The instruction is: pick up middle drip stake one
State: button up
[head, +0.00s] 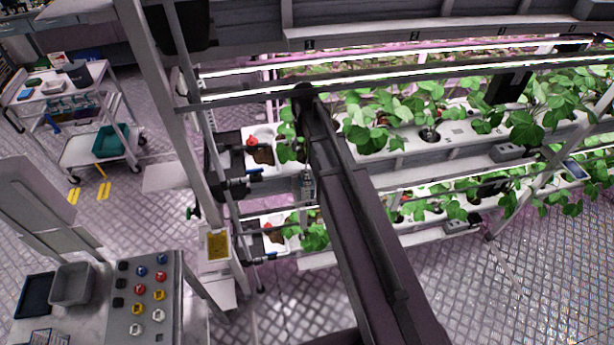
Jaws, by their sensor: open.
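My dark arm reaches up from the bottom of the head view across the left part of the berry rack (440,237). What looks like my gripper (308,188) hangs small and grey beside the arm, in front of the rack between its upper and lower troughs. It is open, and I see nothing between its fingers. I cannot make out middle drip stake one or any other drip stake; they are too small or hidden by leaves and by my arm. The middle planting trough (400,160) holds green plants, and my arm covers part of it.
A lower trough (318,262) with plants runs beneath. Rack posts (190,130) and black fittings (235,188) stand at the left end. A white cart (95,148) is at the back left. A button panel (145,305) is at the front left. The right front floor is clear.

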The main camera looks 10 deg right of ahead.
jog(key=b, duration=0.8)
send_near(306, 173)
jog(key=shift+s+a+f, duration=0.1)
jog(key=shift+f, duration=1.2)
jog(key=shift+a+f, duration=0.1)
jog(key=shift+f, duration=1.15)
jog(key=f+b, duration=0.3)
jog(key=shift+w+d+f+b, duration=0.2)
jog(key=shift+d+b, duration=0.05)
jog(key=shift+b, duration=0.15)
jog(key=shift+f+b, duration=0.85)
jog(key=shift+f, duration=0.05)
jog(key=shift+c, duration=0.2)
jog(key=c, duration=0.9)
jog(key=shift+c, duration=0.2)
jog(key=shift+r, duration=0.2)
